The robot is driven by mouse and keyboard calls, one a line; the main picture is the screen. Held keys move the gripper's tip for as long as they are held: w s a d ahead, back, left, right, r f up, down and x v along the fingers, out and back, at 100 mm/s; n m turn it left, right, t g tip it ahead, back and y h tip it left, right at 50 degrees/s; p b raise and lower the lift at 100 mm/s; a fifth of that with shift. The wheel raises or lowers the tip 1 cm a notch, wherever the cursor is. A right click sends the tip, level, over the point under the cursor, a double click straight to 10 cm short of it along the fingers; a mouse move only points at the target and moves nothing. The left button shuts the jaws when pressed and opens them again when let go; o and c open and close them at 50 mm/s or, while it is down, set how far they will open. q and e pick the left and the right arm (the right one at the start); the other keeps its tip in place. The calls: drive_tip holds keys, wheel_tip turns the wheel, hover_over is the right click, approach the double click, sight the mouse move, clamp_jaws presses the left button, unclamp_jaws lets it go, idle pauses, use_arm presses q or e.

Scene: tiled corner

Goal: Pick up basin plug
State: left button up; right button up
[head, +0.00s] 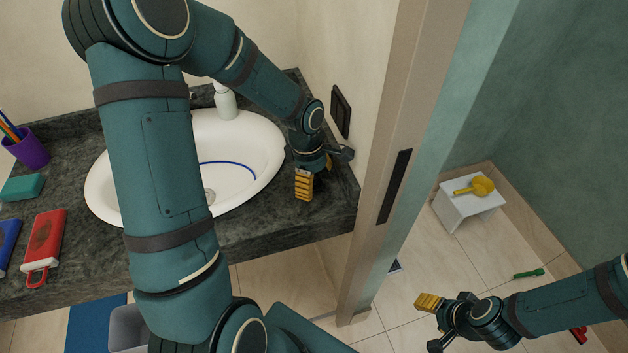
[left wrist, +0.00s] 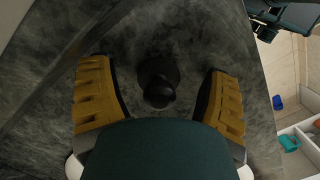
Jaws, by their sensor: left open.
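The basin plug (left wrist: 158,82) is a small black knobbed piece standing on the dark stone counter in the left wrist view. My left gripper (head: 314,184) is open above the counter, right of the white basin (head: 253,150). In the left wrist view its two yellow finger pads stand on either side of the plug, with a gap on both sides. In the head view the gripper mostly hides the plug. My right gripper (head: 432,318) is low over the tiled floor, beyond the door frame; its finger opening is not clear.
A wall and door frame (head: 389,150) rise just right of the counter's end. A soap dispenser (head: 226,104) stands behind the basin. A white stool (head: 466,208) holds a yellow scoop (head: 480,186).

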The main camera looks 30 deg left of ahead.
use_arm(q)
drive_tip(key=c, duration=1.3)
drive_tip(key=shift+r, duration=0.15)
